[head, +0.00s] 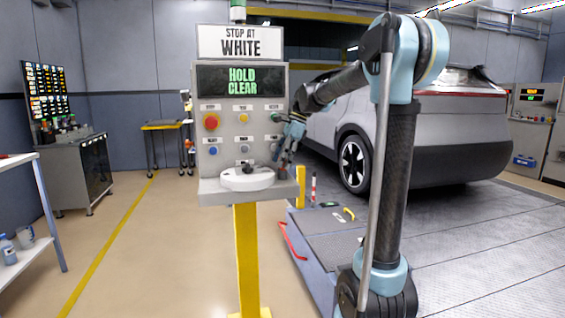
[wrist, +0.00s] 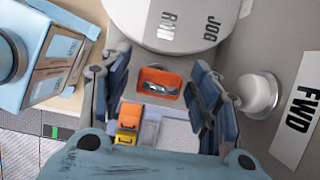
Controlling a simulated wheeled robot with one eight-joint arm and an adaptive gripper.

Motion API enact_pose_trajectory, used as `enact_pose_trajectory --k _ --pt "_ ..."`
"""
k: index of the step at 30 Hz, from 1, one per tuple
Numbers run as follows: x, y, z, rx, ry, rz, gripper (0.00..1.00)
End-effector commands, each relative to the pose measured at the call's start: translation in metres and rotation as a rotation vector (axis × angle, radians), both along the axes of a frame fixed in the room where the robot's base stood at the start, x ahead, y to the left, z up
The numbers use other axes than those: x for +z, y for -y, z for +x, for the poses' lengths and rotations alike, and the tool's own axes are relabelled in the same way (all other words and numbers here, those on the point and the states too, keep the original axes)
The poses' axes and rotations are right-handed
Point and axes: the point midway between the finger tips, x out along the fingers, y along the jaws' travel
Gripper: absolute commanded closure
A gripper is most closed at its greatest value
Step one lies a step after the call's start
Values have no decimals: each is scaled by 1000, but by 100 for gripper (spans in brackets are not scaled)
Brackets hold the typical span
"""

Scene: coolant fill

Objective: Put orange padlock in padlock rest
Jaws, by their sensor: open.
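An orange block with a grey metal part on top (wrist: 160,83), which looks like the orange padlock seen end-on, lies between the fingers of my gripper (wrist: 162,92) in the wrist view. The fingers are open on both sides of it, with gaps showing. In the head view my gripper (head: 291,140) is tilted down at the right end of the control panel's ledge (head: 215,190). I cannot clearly make out the padlock there. Below, a smaller orange block (wrist: 130,112) and a yellow one (wrist: 126,136) sit by a pale grey surface. I cannot tell which part is the padlock rest.
The white disc marked JOG and RUN (wrist: 175,20) is close above the fingers. A white knob (wrist: 258,93) stands right of them, beside a FWD label (wrist: 299,110). A blue-grey platform (head: 320,245) and a car (head: 430,120) lie behind the panel.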

Motion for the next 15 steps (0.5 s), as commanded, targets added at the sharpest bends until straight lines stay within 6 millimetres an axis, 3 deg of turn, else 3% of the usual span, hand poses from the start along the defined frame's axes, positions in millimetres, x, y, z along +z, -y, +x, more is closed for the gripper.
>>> enact_pose_trajectory --k 5,15 --pt "14 5 2 -1 0 0 44" --pt "73 28 9 -1 1 0 44"
